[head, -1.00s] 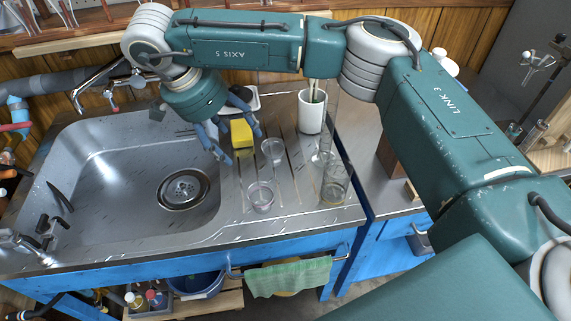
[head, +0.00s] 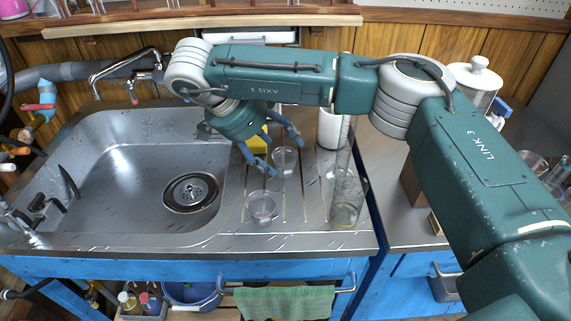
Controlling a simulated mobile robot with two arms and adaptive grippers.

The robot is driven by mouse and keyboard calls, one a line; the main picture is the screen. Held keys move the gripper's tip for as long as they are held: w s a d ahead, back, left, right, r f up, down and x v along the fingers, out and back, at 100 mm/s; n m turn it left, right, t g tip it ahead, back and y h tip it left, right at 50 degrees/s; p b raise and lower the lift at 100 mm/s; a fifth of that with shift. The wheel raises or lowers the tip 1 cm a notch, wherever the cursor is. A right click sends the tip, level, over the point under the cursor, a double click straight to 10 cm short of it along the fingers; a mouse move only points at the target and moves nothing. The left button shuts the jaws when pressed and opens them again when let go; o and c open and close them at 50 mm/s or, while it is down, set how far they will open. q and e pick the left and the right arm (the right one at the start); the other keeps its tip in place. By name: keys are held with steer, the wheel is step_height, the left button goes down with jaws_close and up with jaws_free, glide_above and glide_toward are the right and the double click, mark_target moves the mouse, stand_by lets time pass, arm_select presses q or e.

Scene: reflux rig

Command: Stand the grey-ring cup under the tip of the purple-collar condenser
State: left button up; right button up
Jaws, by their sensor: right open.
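A small clear cup (head: 285,161) stands on the ribbed draining board right of the sink. It looks pale grey, but I cannot make out its ring clearly. My right gripper (head: 286,157) is open, with its fingertips on either side of this cup in the picture; I cannot tell whether they touch it. A second clear cup (head: 262,208), with a pinkish tint, stands nearer the front edge. The purple-collar condenser is not in view. My left gripper is not in view.
A tall clear glass (head: 347,203) with a yellowish base stands at the board's right. A white canister (head: 329,128) and a yellow sponge (head: 259,143), partly hidden by my gripper, are behind. The sink basin (head: 120,165) is empty at left.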

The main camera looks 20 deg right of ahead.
mark_target(284, 155)
steer(key=x, duration=0.4)
steer(key=shift+w+d+f, duration=0.1)
steer(key=shift+f, duration=0.2)
steer(key=shift+d+f, duration=0.15)
steer(key=c, duration=0.7)
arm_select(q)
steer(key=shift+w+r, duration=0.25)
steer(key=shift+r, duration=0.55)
arm_select(e)
steer(key=shift+c, duration=0.5)
